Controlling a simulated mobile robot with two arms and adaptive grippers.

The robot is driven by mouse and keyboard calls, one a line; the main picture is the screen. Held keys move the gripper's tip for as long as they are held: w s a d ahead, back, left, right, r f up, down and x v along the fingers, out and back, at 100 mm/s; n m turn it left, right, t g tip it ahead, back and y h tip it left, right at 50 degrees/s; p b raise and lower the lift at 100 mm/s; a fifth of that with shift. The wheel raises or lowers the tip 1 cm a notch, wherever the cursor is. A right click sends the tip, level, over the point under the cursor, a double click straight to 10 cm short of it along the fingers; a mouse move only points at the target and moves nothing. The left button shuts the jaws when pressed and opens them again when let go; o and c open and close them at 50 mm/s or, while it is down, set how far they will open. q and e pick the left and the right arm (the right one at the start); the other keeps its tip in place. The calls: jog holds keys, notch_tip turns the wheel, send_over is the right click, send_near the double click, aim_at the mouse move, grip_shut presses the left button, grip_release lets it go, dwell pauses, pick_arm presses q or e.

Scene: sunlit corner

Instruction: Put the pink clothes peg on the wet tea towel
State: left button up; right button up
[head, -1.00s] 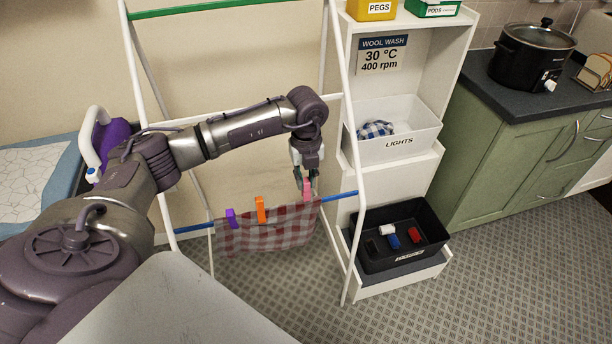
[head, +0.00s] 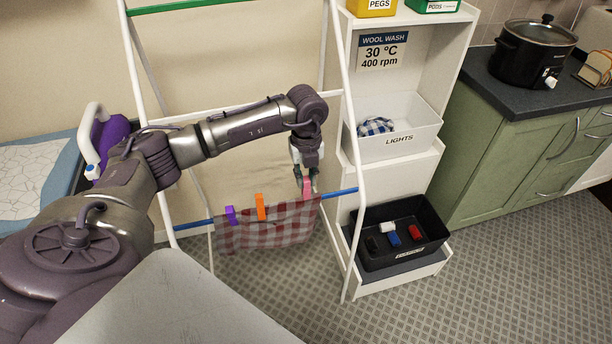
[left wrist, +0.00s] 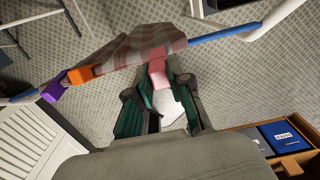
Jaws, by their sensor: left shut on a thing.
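The red-and-white checked tea towel (head: 268,230) hangs over the blue rail (head: 342,193) of the white airer. The pink clothes peg (head: 307,187) stands upright at the towel's right end, on or right at its top edge. My left gripper (head: 306,184) points down from above and is shut on the peg. In the left wrist view, the peg (left wrist: 157,74) is between the fingertips (left wrist: 158,88), touching or nearly touching the towel (left wrist: 140,48). Its lower end is hard to see. My right gripper is not in view.
A purple peg (head: 231,214) and an orange peg (head: 261,206) sit on the towel further left. Right of the airer are a white bin (head: 415,140) marked LIGHTS and a black bin (head: 430,238) with several small items. The airer's white upright (head: 352,240) stands close to my gripper.

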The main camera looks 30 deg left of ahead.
aim_at(306, 189)
pick_arm(q)
jog(key=shift+f+b, duration=0.45)
jog(key=shift+f, duration=0.25)
jog(key=shift+s+f+b, duration=0.1)
jog(key=shift+f+b, duration=0.25)
jog(key=shift+f, duration=0.2)
jog(key=shift+f+b, duration=0.75)
jog(key=shift+f, duration=0.35)
jog(key=o, duration=0.9)
jog(key=shift+r, duration=0.1)
jog(key=shift+r+p, duration=0.5)
jog(key=shift+r, duration=0.05)
notch_tip(306, 189, up, 6)
jog(key=p, duration=0.4)
jog(key=shift+f, duration=0.1)
